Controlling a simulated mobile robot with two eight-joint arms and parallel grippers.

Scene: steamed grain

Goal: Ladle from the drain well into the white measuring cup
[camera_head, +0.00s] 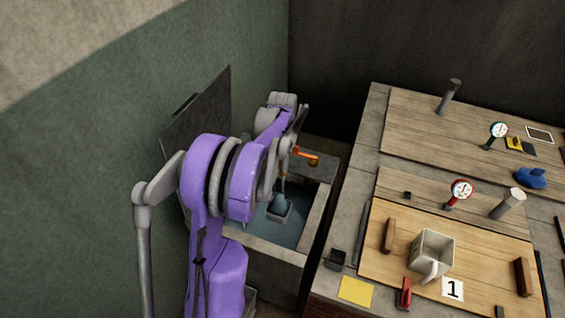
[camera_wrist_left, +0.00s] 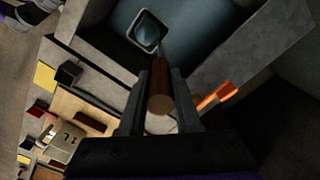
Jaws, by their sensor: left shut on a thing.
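My left gripper (camera_head: 284,168) is over the drain well (camera_head: 316,218), partly hidden behind its own arm links. In the left wrist view its fingers (camera_wrist_left: 158,88) are shut on the brown wooden handle of the ladle (camera_wrist_left: 160,90). The ladle's square grey bowl (camera_head: 279,208) hangs low inside the well, at or just above the dark bluish water; I cannot tell whether it holds any. The bowl also shows in the left wrist view (camera_wrist_left: 148,30). The white measuring cup (camera_head: 432,254) stands upright on the wooden board, right of the well. My right gripper is out of view.
An orange handle (camera_head: 307,156) sits by the well's far edge. Near the cup are wooden blocks (camera_head: 388,236), a red clamp-like item (camera_head: 404,294), a yellow sheet (camera_head: 355,290), a dark small box (camera_head: 336,259) and a red-rimmed gauge (camera_head: 462,190). A dark panel (camera_head: 195,115) stands behind the arm.

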